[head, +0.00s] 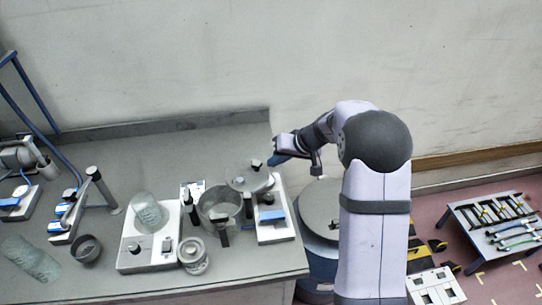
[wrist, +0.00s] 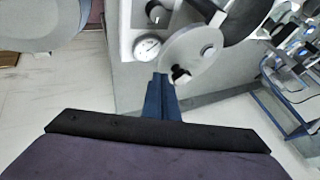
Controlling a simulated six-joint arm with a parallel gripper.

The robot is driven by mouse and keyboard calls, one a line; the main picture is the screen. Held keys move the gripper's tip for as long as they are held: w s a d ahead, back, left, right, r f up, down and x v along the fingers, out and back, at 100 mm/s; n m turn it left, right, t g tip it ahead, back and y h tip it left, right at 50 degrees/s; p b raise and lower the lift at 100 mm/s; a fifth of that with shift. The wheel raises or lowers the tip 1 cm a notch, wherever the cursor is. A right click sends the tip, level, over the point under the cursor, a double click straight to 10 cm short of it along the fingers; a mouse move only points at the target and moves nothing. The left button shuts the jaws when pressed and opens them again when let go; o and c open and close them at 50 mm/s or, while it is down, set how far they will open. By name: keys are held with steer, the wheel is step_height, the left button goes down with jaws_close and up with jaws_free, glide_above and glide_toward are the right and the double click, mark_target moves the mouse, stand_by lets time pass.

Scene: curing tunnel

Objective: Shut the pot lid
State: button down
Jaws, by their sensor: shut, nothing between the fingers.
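The pot (head: 207,214) is a round grey metal vessel on the bench, and its inside is visible. Its grey disc lid (head: 240,182) stands open, raised at the pot's upper right side, with a dark knob (head: 256,164). In the wrist view the lid (wrist: 184,47) and its knob (wrist: 180,75) lie just beyond my fingertips. My gripper (head: 273,160) has dark blue fingers and is at the right of the lid, close to the knob. The fingers (wrist: 160,80) are together and empty in the wrist view. Whether they touch the lid cannot be told.
A white device with a blue part (head: 276,219) stands right of the pot. A white scale-like unit (head: 134,256) bearing a glassy lump stands to the left. A round grey drum (head: 321,200) is beside the bench. The back of the bench (head: 150,150) is clear.

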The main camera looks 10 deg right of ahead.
steer(key=shift+w+a, duration=0.1)
steer(key=shift+a, duration=0.55)
steer(key=shift+a, duration=0.1)
